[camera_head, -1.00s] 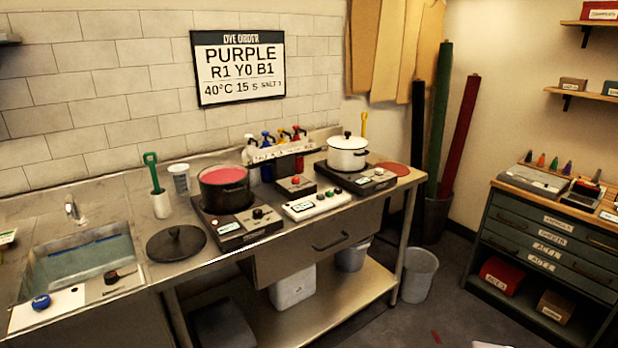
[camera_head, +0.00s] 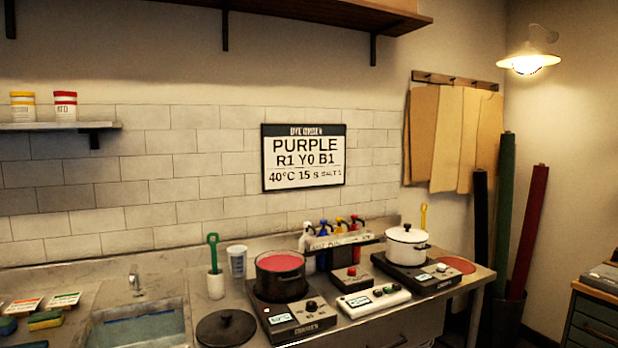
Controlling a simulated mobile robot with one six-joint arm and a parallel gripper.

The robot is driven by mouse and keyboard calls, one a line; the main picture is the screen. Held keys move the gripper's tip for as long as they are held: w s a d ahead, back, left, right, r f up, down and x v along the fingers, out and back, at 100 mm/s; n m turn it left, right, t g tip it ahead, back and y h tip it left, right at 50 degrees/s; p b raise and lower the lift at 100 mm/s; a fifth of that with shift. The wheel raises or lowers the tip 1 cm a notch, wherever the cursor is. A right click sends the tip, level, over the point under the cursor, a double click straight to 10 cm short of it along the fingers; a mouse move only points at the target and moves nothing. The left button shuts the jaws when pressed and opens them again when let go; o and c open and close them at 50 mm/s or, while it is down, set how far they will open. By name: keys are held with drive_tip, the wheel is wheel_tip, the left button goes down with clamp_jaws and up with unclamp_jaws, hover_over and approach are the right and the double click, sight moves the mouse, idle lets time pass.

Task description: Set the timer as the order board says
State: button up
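The order board (camera_head: 303,158) hangs on the tiled wall and reads "PURPLE R1 Y0 B1, 40°C 15 s, SALT 1". A white box with a small display and buttons (camera_head: 373,301), which looks like the timer, lies on the counter between the two hotplates; its reading is too small to make out. A small dark box with a red button (camera_head: 351,278) sits just behind it. A dark pot of red liquid (camera_head: 281,262) stands on the left hotplate (camera_head: 300,316). My gripper is not in view.
A white lidded pot (camera_head: 406,243) stands on the right hotplate (camera_head: 418,276). Pump bottles (camera_head: 340,228) stand in a rack behind. A black lid (camera_head: 226,328) lies left of the left hotplate, near the sink (camera_head: 137,326). A shelf (camera_head: 290,12) hangs above.

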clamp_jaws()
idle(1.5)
